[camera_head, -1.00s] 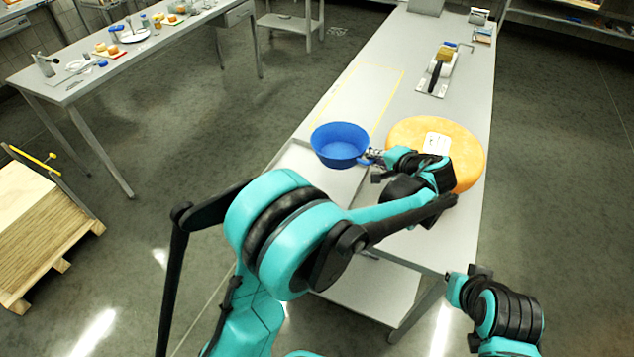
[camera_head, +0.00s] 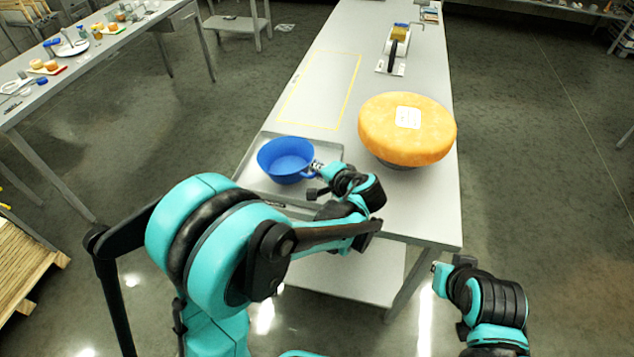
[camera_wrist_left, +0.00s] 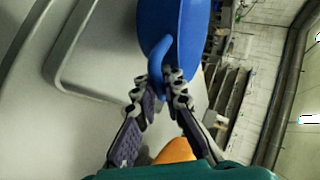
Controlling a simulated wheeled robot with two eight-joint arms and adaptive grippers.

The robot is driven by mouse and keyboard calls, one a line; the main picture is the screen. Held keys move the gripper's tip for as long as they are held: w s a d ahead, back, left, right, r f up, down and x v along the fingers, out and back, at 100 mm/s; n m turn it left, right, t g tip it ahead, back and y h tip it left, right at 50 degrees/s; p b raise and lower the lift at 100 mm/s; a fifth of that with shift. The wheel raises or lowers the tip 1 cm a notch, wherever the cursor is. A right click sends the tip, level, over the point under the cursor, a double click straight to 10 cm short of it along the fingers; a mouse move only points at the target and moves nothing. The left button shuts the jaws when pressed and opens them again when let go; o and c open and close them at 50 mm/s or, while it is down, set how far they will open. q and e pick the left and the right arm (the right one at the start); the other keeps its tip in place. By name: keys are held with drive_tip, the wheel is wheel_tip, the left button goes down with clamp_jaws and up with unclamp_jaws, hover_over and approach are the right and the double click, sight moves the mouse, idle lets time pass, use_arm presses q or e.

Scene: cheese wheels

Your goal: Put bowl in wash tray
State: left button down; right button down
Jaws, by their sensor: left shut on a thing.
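The blue bowl (camera_head: 287,160) is at the near left of the long grey table, over the shallow grey wash tray (camera_head: 331,149). My left gripper (camera_head: 316,168) is shut on the bowl's handle at its right side. In the left wrist view the fingers (camera_wrist_left: 162,92) close around the blue handle, and the bowl (camera_wrist_left: 175,30) shows above them. The bowl is roughly upright. I cannot tell whether its base touches the tray. My right gripper (camera_head: 447,266) is low at the right, beside the table's near end; whether it is open is unclear.
A large orange cheese wheel (camera_head: 400,140) stands on the table right of my left gripper. A yellow outlined rectangle (camera_head: 318,95) marks clear table behind the tray. A cutting tool on a board (camera_head: 393,55) lies farther back. A side table (camera_head: 100,40) with small items is at left.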

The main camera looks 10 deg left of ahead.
use_arm(q)
wheel_tip(320, 180, down, 4)
drive_tip(key=shift+f+b, duration=0.1)
drive_tip(key=shift+b, duration=0.95)
drive_tip(key=c, duration=1.6)
unclamp_jaws()
drive_tip(key=p+v, duration=0.4)
drive_tip(key=v, duration=0.7)
drive_tip(key=s+a+r+n+h, duration=0.1)
drive_tip(key=s+a+n+h, duration=0.2)
drive_tip(key=s+a, duration=0.2)
drive_tip(key=s+a+r+n+g+h, duration=0.1)
drive_tip(key=s+a+n+h, duration=0.3)
drive_tip(key=s, duration=0.8)
drive_tip(key=shift+a+r+g+h, duration=0.3)
drive_tip(key=shift+a+r, duration=0.15)
drive_tip(key=shift+a, duration=0.1)
